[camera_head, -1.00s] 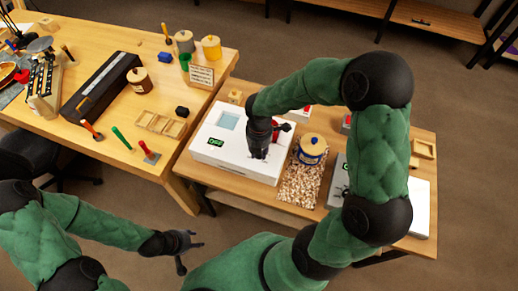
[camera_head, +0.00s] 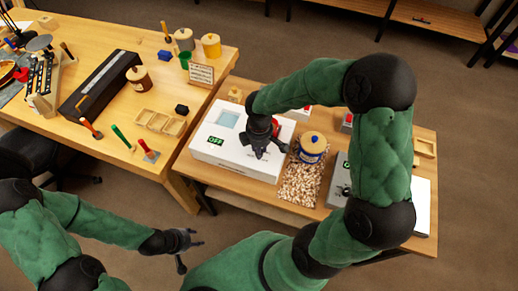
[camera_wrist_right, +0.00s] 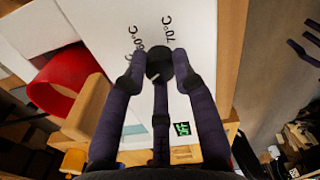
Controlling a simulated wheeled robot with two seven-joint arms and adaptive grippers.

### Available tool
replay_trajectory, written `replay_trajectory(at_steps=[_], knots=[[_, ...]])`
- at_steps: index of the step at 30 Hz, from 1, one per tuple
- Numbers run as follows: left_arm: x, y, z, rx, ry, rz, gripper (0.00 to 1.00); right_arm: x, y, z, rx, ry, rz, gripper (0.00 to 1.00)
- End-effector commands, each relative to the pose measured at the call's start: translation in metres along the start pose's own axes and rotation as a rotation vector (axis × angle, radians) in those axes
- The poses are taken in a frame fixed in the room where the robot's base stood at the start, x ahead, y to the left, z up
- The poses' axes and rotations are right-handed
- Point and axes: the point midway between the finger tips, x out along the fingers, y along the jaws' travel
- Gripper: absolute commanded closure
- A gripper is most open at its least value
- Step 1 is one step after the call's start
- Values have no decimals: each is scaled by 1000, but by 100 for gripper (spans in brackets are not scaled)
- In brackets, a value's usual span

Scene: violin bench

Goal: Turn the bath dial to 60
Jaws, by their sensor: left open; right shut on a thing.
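The white bath (camera_head: 215,158) stands on the right-hand table, with a pale blue window in its top and a green display reading OFF on its front. My right gripper (camera_head: 263,148) is over the right part of the bath. In the right wrist view my right gripper (camera_wrist_right: 160,72) is shut on the black bath dial (camera_wrist_right: 159,62), one finger on each side. Marks reading 70°C and apparently 60°C are printed beside the dial; which one it points to is unclear. The dial is hidden in the head view. My left gripper (camera_head: 182,246) is open and empty, low in front of the tables.
A red round thing (camera_wrist_right: 65,80) stands close beside my right fingers. A grey box (camera_head: 338,182) is farther right. The left table holds tools, jars and a long black box (camera_head: 100,87).

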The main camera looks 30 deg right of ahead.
Motion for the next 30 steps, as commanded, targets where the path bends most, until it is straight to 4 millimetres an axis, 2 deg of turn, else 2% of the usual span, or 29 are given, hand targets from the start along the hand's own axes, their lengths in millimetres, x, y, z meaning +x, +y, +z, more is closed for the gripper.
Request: replay_trajectory(at_steps=[30], knots=[[25,-9,-1,0,0,0,53,0,0,0,966,0,2,100]])
